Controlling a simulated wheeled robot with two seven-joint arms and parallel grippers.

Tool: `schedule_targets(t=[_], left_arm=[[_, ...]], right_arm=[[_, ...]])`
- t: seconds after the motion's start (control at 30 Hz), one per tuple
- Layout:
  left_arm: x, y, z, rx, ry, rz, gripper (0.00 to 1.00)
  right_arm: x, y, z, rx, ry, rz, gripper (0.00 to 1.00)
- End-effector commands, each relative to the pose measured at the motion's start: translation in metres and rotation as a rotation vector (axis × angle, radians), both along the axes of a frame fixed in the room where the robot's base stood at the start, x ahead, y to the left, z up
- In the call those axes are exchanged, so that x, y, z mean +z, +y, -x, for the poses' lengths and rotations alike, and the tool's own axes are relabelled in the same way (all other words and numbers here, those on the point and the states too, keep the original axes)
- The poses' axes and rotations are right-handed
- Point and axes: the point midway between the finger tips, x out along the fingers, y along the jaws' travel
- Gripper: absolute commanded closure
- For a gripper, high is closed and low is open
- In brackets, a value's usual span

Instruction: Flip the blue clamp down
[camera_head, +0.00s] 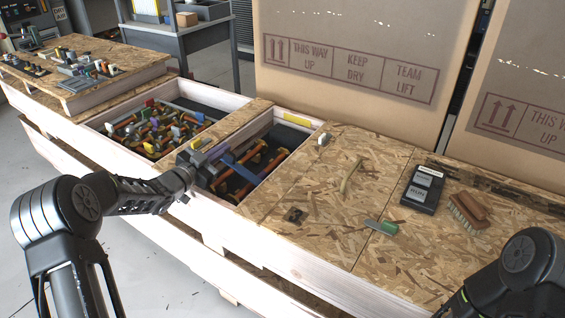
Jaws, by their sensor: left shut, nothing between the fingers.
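The blue clamp (241,169) shows as a slanted blue bar over the right-hand compartment of the wooden crate. My left gripper (217,169) is at the front left edge of that compartment, close to the left end of the blue bar. It is shut with nothing held. I cannot tell whether it touches the bar, and the gripper hides part of the area around the bar's left end. My right arm comes in at the bottom right, but its gripper is not in view.
Orange and black clamps lie in the right compartment; the left compartment (100,124) holds several coloured ones. A chipboard top (330,215) on the right carries a black box (423,188), a brush (467,211) and a green-handled scraper (382,227). Large cardboard boxes (360,60) stand behind.

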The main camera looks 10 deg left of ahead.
Motion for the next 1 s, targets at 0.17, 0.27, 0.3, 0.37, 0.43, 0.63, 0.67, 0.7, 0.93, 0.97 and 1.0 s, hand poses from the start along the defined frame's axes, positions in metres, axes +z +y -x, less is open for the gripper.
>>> schedule_targets(t=[0.17,0.27,0.3,0.37,0.43,0.63,0.67,0.7,0.93,0.97,1.0], left_arm=[[-0.010,0.005,-0.002,0.000,-0.002,-0.002,1.00],[-0.012,0.006,-0.002,-0.001,-0.002,-0.002,1.00],[-0.013,0.006,-0.003,0.000,-0.002,-0.002,1.00],[-0.013,0.007,-0.003,0.000,-0.003,-0.003,1.00],[-0.013,0.007,-0.003,0.000,-0.003,-0.003,1.00],[-0.013,0.007,-0.003,0.000,-0.003,-0.004,1.00],[-0.013,0.007,-0.003,0.000,-0.003,-0.004,1.00],[-0.013,0.007,-0.003,0.000,-0.003,-0.004,1.00],[-0.006,0.003,-0.005,-0.001,-0.003,-0.004,1.00],[-0.003,0.001,-0.005,-0.001,-0.004,-0.005,1.00],[0.001,-0.001,-0.007,-0.001,-0.004,-0.005,1.00]], right_arm=[[-0.002,-0.001,-0.001,-0.002,-0.001,0.001,0.39],[-0.003,-0.001,-0.001,-0.003,-0.002,0.001,0.39],[-0.003,-0.001,-0.001,-0.003,-0.002,0.001,0.39],[-0.003,-0.001,-0.001,-0.003,-0.002,0.002,0.39],[-0.003,-0.001,-0.001,-0.003,-0.002,0.002,0.39],[-0.003,-0.001,-0.001,-0.003,-0.002,0.002,0.39],[-0.003,-0.001,-0.001,-0.003,-0.002,0.002,0.39],[-0.003,-0.001,-0.001,-0.003,-0.002,0.002,0.39],[0.001,-0.001,-0.001,-0.002,-0.001,0.001,0.39],[0.002,0.000,0.000,-0.001,0.000,0.001,0.39],[0.004,0.000,0.000,0.000,0.000,0.000,0.39]])
